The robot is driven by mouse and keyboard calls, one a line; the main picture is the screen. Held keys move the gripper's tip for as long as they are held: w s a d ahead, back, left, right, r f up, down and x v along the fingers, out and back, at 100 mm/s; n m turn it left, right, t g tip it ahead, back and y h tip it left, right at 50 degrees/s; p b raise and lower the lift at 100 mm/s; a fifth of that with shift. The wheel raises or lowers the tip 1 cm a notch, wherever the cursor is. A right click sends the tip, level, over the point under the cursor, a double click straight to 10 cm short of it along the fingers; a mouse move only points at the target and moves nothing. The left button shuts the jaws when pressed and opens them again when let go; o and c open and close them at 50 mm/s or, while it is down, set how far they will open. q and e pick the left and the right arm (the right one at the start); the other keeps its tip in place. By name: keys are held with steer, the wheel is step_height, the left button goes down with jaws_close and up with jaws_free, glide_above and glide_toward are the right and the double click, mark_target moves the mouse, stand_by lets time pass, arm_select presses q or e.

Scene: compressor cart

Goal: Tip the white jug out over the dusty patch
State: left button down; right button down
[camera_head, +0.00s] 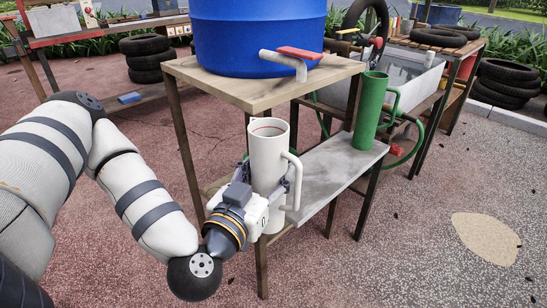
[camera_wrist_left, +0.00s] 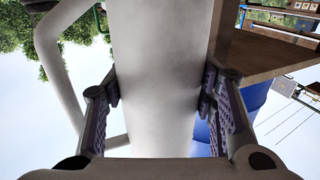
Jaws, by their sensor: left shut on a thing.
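The white jug (camera_head: 268,165) is a tall cylinder with a side handle, upright in the middle of the head view, in front of the wooden stand. A reddish line shows inside its rim; its contents cannot be made out. My left gripper (camera_head: 270,193) is shut around the jug's body. In the left wrist view the jug (camera_wrist_left: 160,75) fills the middle, between the two finger pads of my left gripper (camera_wrist_left: 158,95). The dusty patch (camera_head: 486,238) is a pale tan blot on the speckled ground at the right, well apart from the jug. My right gripper is not in view.
A blue barrel (camera_head: 245,35) with a red-handled tap (camera_head: 298,53) stands on the wooden stand (camera_head: 225,85). A green jug (camera_head: 371,112) stands on the grey shelf (camera_head: 330,175) right of the white jug. Tyres (camera_head: 508,80) are stacked behind. Ground around the patch is open.

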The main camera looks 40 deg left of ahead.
arm_select(q)
steer(key=shift+p+v, duration=0.6)
steer(key=shift+v, duration=0.2)
steer(key=shift+d+r, duration=0.1)
